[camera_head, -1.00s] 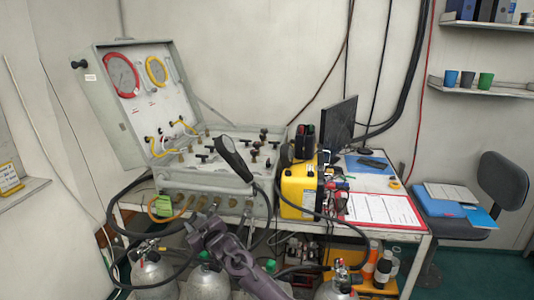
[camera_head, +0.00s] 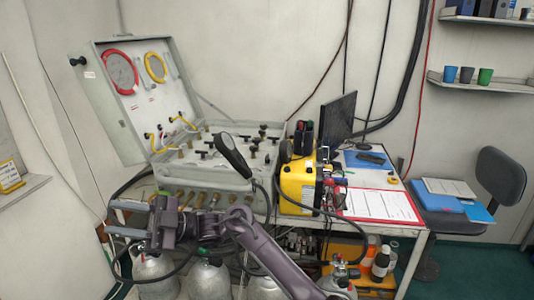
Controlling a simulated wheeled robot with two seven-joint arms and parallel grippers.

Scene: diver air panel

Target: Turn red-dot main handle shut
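The air panel is an open grey case (camera_head: 210,174) on the table, its lid raised with a red-rimmed gauge (camera_head: 120,69) and a yellow-rimmed gauge (camera_head: 155,67). Several small black handles, one of them a black T-handle (camera_head: 194,137), stand on its top face. I cannot make out a red dot on any handle. My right gripper (camera_head: 113,218) is in front of the case's lower left corner, with its two grey fingers apart and pointing left. Nothing shows between them. My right forearm hides part of the case's front fittings. My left gripper is not in view.
A yellow box (camera_head: 297,187) stands right of the case, with a monitor (camera_head: 338,120) behind it. A red-edged sheet (camera_head: 380,206) lies on the table. Gas cylinders (camera_head: 210,281) stand below. Dark hoses (camera_head: 262,205) loop before the case. A chair (camera_head: 500,177) is at the right.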

